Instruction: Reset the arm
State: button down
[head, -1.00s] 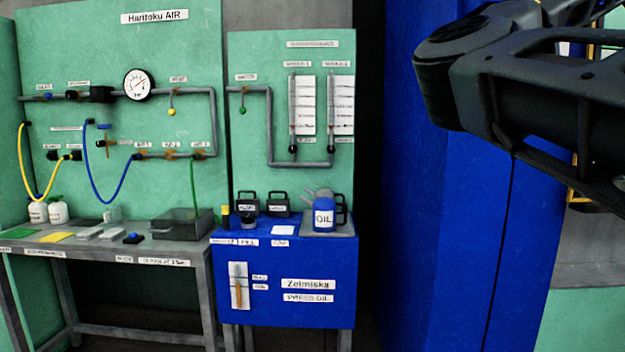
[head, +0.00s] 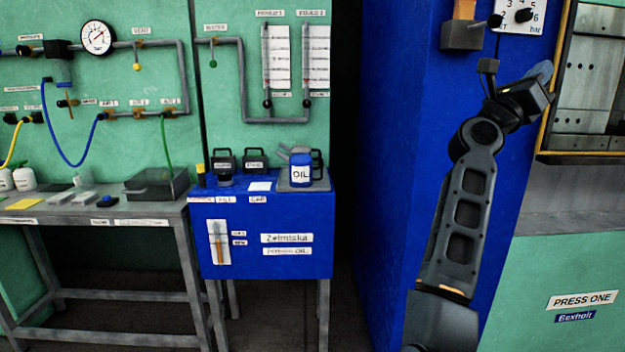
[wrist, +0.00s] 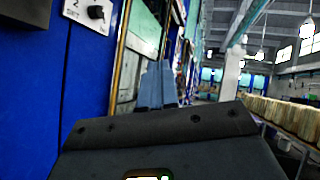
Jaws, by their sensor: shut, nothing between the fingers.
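My arm rises in front of the blue side of the press in the head view, bent at its upper joint. My gripper (head: 541,70) is at its top, small and partly hidden by the wrist, beside the press opening. In the wrist view the two blue-grey fingers (wrist: 157,85) are together with nothing between them. They point along the row of machines and appear clear of any surface.
Press One (head: 580,250) stands right. A blue oil cabinet (head: 265,235) with an oil jug (head: 300,172) and a grey table (head: 100,215) stand left.

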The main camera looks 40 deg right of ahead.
jog(key=a+f+n+t+y, duration=1.2)
jog(key=a+f+n+t, duration=1.35)
jog(key=n, duration=1.05)
jog(key=s+a+f+n+g+y, duration=0.1)
jog(key=s+a+f+n+y, duration=0.8)
jog(key=a, duration=0.3)
jog(key=s+a+f+n+g+y, duration=0.1)
jog(key=s+a+f+n+g, duration=0.1)
jog(key=s+a, duration=0.3)
jog(key=s+a+f+n+g+y, duration=0.2)
jog(key=s+a+f+n+g, duration=0.1)
jog(key=s, duration=0.6)
jog(key=a+n, duration=0.1)
jog(key=a, duration=0.1)
jog(key=shift+s+a+n, duration=0.25)
jog(key=shift+a+n, duration=0.05)
jog(key=shift+a, duration=0.05)
jog(key=shift+f, duration=0.1)
